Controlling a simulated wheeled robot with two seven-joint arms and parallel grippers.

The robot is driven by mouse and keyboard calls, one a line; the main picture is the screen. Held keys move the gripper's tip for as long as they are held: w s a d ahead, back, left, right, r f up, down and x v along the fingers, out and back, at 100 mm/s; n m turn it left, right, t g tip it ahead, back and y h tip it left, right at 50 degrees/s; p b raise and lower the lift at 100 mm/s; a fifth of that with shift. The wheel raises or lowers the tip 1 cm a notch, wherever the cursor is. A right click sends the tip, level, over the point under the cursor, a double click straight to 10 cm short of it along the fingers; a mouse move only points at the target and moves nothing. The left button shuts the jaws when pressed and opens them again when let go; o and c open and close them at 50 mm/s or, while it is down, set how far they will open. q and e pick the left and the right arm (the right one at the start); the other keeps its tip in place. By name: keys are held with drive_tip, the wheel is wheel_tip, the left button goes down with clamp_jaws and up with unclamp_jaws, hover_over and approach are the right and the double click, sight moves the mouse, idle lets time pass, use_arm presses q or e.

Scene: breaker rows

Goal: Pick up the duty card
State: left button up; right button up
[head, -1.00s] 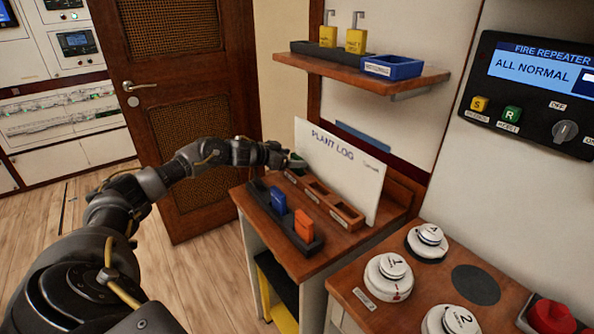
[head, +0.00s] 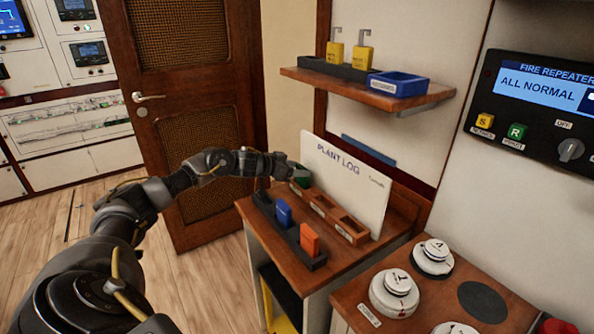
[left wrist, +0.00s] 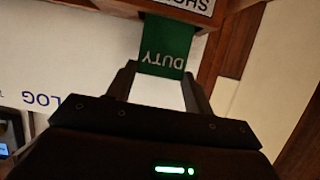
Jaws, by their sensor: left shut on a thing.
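The duty card (left wrist: 166,48) is green with white lettering. In the left wrist view its near end lies between the fingertips of my left gripper (left wrist: 160,76), and its far end meets a wooden holder. In the head view, the green card (head: 301,180) shows at the left end of the wooden rack (head: 322,204), in front of the plant log board. My left gripper (head: 302,171) is there, shut on the card. The fingers are small in the head view, and I cannot tell whether the card is clear of its slot. My right gripper is not in view.
The white plant log board (head: 350,178) stands close behind the rack. A dark tray (head: 292,238) with a blue card (head: 283,213) and an orange card (head: 309,239) sits in front. A shelf (head: 400,101) hangs above. White detectors (head: 394,292) stand at the right.

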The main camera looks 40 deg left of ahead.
use_arm(q)
drive_tip(key=s+a+r+p, duration=0.7)
drive_tip(key=a+r+p, duration=0.1)
drive_tip(key=a+r, duration=0.4)
drive_tip(key=shift+r+p, duration=0.2)
drive_tip(key=shift+p, duration=0.2)
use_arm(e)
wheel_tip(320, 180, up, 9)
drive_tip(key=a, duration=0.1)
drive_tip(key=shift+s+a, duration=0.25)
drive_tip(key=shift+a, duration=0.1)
